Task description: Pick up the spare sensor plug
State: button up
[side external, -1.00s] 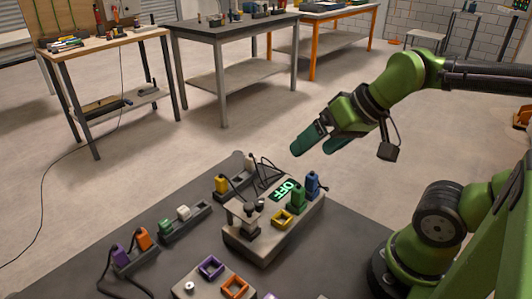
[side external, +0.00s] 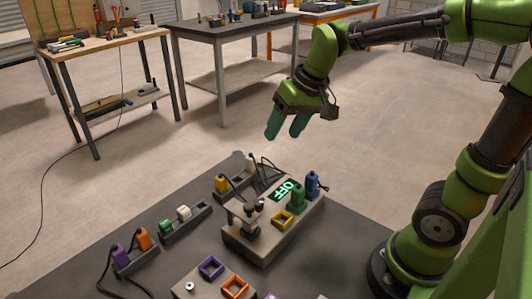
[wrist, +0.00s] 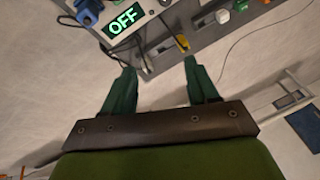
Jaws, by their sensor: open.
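Several coloured plugs are in view; none carries a readable label, so I cannot tell which is the spare sensor plug. In the side view a yellow plug (side external: 221,184) and a white plug (side external: 250,163) stand in the back rack. A green plug (side external: 165,228) and another white plug (side external: 183,213) sit in the middle rack. A purple plug (side external: 119,256) and an orange plug (side external: 143,239) stand in the front rack. My gripper (side external: 286,131) is open and empty, pointing down well above the back rack. In the wrist view the yellow plug (wrist: 183,43) appears just beyond the fingertips.
A raised grey console (side external: 243,246) with a lit OFF display (side external: 284,190) holds another green plug (side external: 298,199), a blue plug (side external: 312,186) and an empty yellow socket (side external: 282,220). Purple (side external: 210,267) and orange sockets (side external: 235,286) are nearer. Cables trail from some plugs.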

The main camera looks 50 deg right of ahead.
aim_at(251, 154)
jog(key=w+d+f+n+g+h, duration=0.1)
jog(key=w+d+n+g, duration=0.15)
jog(key=w, duration=0.55)
jog(key=w+d+f+n+g+h, duration=0.15)
jog(key=w+d, duration=0.25)
jog(key=w, duration=0.4)
jog(key=shift+y, duration=0.45)
notch_tip(251, 154, down, 12)
jog(key=shift+a+r, duration=0.1)
jog(key=shift+r, duration=0.15)
jog(key=shift+w+f, duration=0.1)
jog(key=shift+f, duration=2.8)
grip_shut()
